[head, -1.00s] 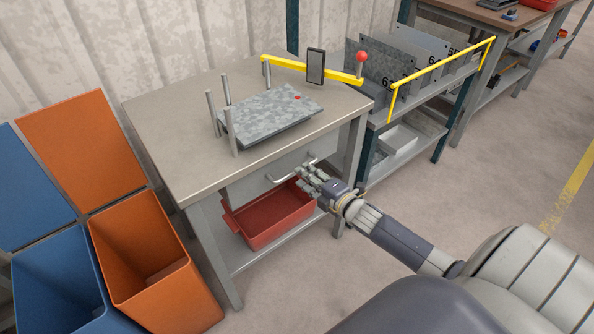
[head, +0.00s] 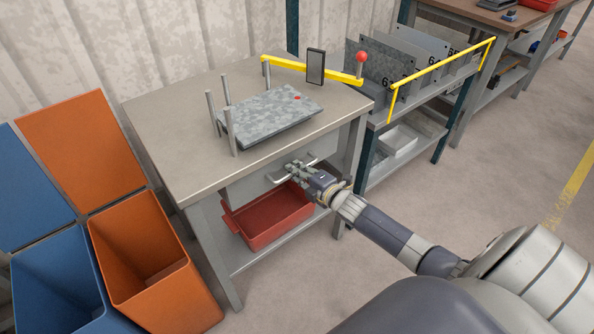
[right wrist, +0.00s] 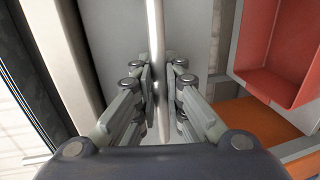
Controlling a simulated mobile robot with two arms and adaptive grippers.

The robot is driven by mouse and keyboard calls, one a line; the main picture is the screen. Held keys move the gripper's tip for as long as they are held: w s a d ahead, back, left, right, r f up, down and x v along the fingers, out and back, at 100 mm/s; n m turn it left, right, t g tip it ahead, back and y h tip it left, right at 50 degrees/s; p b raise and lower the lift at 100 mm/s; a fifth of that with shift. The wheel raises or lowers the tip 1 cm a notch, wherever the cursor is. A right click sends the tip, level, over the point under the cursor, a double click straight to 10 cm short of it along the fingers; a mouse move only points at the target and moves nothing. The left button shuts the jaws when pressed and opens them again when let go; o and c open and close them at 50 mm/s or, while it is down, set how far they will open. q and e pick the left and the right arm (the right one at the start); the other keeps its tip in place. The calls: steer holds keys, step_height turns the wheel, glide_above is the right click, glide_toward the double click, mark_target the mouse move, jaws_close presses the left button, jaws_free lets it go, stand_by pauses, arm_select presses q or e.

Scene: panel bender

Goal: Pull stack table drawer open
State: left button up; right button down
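The stack table (head: 165,140) stands left of centre in the head view. Its grey drawer (head: 245,185) sits under the top, and the front looks flush with the table. A pale bar handle (head: 276,180) stands out from the front. My right gripper (head: 294,172) is at the handle. In the right wrist view, the handle bar (right wrist: 155,30) runs between the two fingers of the right gripper (right wrist: 160,78), which are drawn close together on it. My left gripper is not in view.
A red bin (head: 268,216) sits on the shelf below the drawer and also shows in the right wrist view (right wrist: 279,50). A metal sheet (head: 270,115) lies among posts on the top. Orange (head: 150,265) and blue (head: 60,290) bins stand left. Floor at right is clear.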

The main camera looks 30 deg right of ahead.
steer(key=f+p+v, duration=0.2)
steer(key=p+v, duration=0.2)
steer(key=v, duration=0.9)
steer(key=s+f+p+v, duration=0.1)
steer(key=f+p+v, duration=0.2)
steer(key=v, duration=1.1)
steer(key=shift+s+f+p, duration=0.2)
steer(key=shift+s+p, duration=0.05)
steer(key=shift+p, duration=0.35)
steer(key=shift+a, duration=0.1)
steer(key=c, duration=1.7)
jaws_free()
steer(key=shift+o, duration=0.2)
steer(key=shift+s, duration=0.1)
